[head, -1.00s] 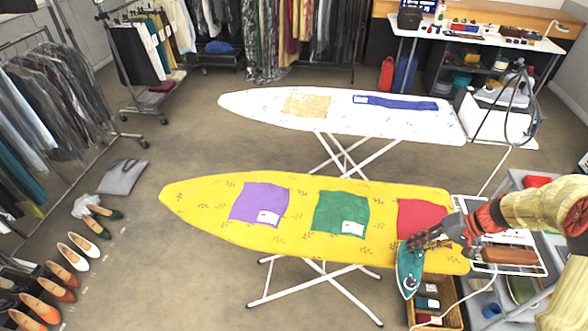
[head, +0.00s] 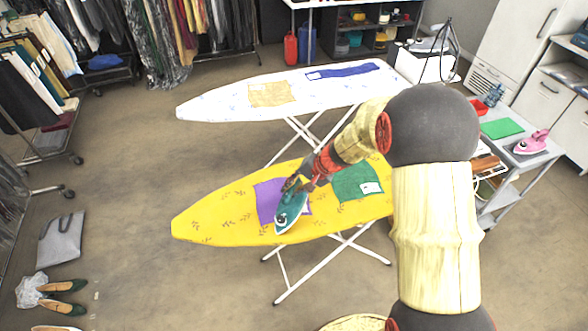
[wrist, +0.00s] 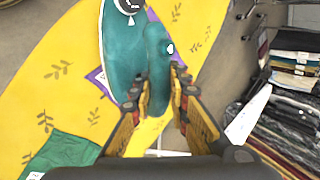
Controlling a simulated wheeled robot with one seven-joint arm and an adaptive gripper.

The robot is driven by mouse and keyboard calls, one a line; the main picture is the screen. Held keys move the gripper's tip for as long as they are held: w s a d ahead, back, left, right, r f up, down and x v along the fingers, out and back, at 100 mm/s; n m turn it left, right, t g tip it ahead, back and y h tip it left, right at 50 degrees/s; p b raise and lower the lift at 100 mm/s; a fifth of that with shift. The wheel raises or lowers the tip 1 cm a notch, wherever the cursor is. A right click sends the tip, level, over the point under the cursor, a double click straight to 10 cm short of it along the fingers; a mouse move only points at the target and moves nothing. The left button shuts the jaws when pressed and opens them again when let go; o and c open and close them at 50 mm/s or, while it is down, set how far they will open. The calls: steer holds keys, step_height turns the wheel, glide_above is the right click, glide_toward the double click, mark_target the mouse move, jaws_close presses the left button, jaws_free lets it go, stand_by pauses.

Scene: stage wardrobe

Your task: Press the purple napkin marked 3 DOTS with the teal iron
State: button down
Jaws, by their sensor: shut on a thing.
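My gripper (head: 295,183) is shut on the handle of the teal iron (head: 288,214), also seen in the wrist view (wrist: 120,52). The iron is over the near right part of the purple napkin (head: 266,192) on the yellow ironing board (head: 205,218). I cannot tell whether its sole touches the cloth. Purple edges show beside the iron in the wrist view (wrist: 97,76). The iron hides much of this napkin, and its tag's dots are not readable. The green napkin (head: 350,184), with a white tag, lies to the right.
A white ironing board (head: 225,105) behind holds a tan napkin (head: 270,95) and a blue one (head: 345,70). A pink iron (head: 532,143) and a green cloth (head: 502,128) are on a grey cart at right. The yellow board's left end is clear.

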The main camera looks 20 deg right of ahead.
mark_target(303, 194)
steer(key=r+m+h, duration=0.1)
steer(key=m, duration=0.1)
steer(key=d+r+m+t+h+p, duration=0.1)
steer(key=m, duration=0.1)
steer(key=d+r+m+t+h+p, duration=0.1)
steer(key=r+m, duration=0.1)
steer(key=m, duration=0.1)
steer(key=shift+w+h, duration=0.3)
steer(key=shift+w, duration=0.1)
steer(key=f+m+b, duration=0.1)
steer(key=d+f+m+h+b, duration=0.1)
steer(key=f+b, duration=0.1)
steer(key=d+f+b, duration=0.1)
steer(key=f+b, duration=0.1)
steer(key=shift+s+f+m, duration=0.2)
steer(key=shift+f+m, duration=0.05)
steer(key=shift+m, duration=0.15)
